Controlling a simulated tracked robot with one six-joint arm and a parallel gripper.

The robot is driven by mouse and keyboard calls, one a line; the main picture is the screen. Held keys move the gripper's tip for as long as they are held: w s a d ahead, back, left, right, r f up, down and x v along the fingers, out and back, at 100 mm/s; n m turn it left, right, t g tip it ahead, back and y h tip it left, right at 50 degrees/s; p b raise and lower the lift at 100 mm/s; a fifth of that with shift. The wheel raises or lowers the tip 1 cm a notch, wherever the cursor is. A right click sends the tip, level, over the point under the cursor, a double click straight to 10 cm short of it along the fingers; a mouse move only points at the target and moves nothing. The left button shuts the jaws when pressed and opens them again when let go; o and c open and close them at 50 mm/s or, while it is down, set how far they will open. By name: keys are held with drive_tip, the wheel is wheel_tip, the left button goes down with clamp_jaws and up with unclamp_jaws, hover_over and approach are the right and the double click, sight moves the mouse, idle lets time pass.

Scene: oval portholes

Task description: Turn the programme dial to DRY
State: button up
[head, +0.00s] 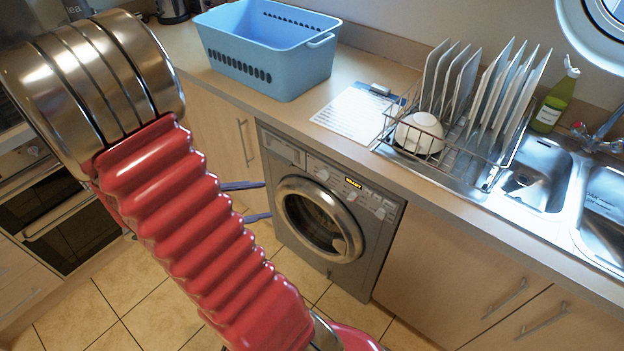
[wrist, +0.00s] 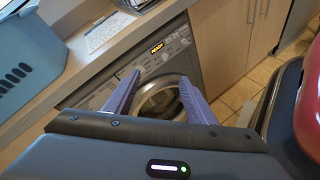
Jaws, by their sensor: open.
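The grey washing machine (head: 290,225) stands under the worktop with its round door (head: 318,218) shut. Its panel has a small round silver knob (head: 322,174), apparently the programme dial, left of the lit display (head: 354,183). The display reads READY in the wrist view (wrist: 158,49). The dial's markings and pointer are too small to read. My gripper (head: 268,200) has two purple fingers, apart and empty. In the head view they point at the machine's left side. In the wrist view my gripper (wrist: 160,76) frames the door; the dial cannot be made out clearly there.
A blue basket (head: 265,60), a printed sheet (head: 355,112) and a dish rack (head: 450,145) with plates and a white bowl stand on the worktop above. A green bottle (head: 555,98) stands by the sink (head: 540,185). Tiled floor lies open before the machine.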

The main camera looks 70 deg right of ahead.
drive_tip(key=s+d+f+n+h, duration=0.2)
drive_tip(key=d+f+n+h, duration=0.25)
drive_tip(key=d+f, duration=0.3)
drive_tip(key=n+t+h, duration=0.2)
drive_tip(key=n+h, duration=0.1)
drive_tip(key=n, duration=0.2)
approach(320, 178)
drive_tip(key=v, duration=0.5)
drive_tip(key=shift+w+r+y, duration=0.15)
drive_tip(key=shift+r+y, duration=0.1)
drive_tip(key=shift+d, duration=0.1)
drive_tip(key=shift+x, duration=6.85)
drive_tip(key=shift+c, duration=0.5)
drive_tip(key=c, duration=0.9)
